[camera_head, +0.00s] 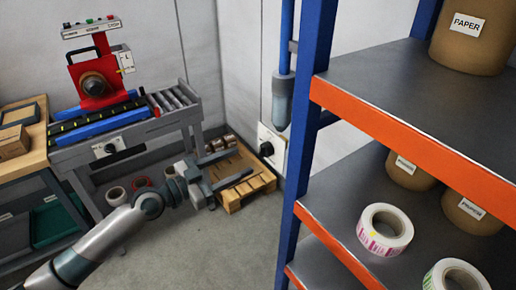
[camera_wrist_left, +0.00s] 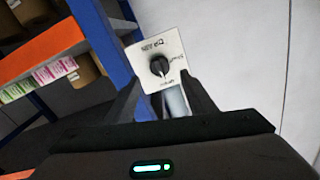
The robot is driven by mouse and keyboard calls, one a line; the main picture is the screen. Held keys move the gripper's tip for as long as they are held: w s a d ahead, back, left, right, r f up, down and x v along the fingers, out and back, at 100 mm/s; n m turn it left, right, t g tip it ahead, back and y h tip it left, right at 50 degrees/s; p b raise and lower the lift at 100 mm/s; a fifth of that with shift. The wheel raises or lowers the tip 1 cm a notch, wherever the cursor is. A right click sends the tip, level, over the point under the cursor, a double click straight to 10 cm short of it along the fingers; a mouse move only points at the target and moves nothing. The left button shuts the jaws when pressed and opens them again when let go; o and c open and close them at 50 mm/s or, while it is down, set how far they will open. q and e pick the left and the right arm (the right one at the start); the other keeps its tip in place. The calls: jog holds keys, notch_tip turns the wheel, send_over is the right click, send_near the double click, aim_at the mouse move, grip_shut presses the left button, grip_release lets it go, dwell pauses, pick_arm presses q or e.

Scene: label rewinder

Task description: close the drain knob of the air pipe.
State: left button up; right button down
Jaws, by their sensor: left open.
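The drain knob (camera_head: 266,149) is a round black knob on a white plate (camera_head: 278,140) on the back wall, left of the blue shelf post. The blue air pipe (camera_head: 287,28) comes down above it to a grey-blue bowl (camera_head: 282,102). In the left wrist view the knob (camera_wrist_left: 159,67) shows on its white plate (camera_wrist_left: 149,50), which has printed words around the knob, one reading DRAIN. My left gripper (camera_head: 243,162) is open and empty, left of the knob and apart from it. In the wrist view the knob appears between the two fingers. My right gripper is not in view.
An orange-edged shelf rack (camera_head: 399,138) with paper rolls and label rolls fills the right side. The red label rewinder (camera_head: 97,80) and a roller conveyor (camera_head: 175,100) stand at the left.

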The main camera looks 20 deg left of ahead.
aim_at(260, 153)
pick_arm(q)
jog(key=p+x, duration=0.2)
jog(key=x, duration=0.4)
jog(key=shift+w+d+r, duration=0.1)
jog(key=shift+w+d, duration=0.1)
jog(key=shift+w+d+p, duration=0.35)
jog(key=shift+w+p, duration=0.05)
jog(key=shift+w, duration=0.05)
jog(key=c, duration=1)
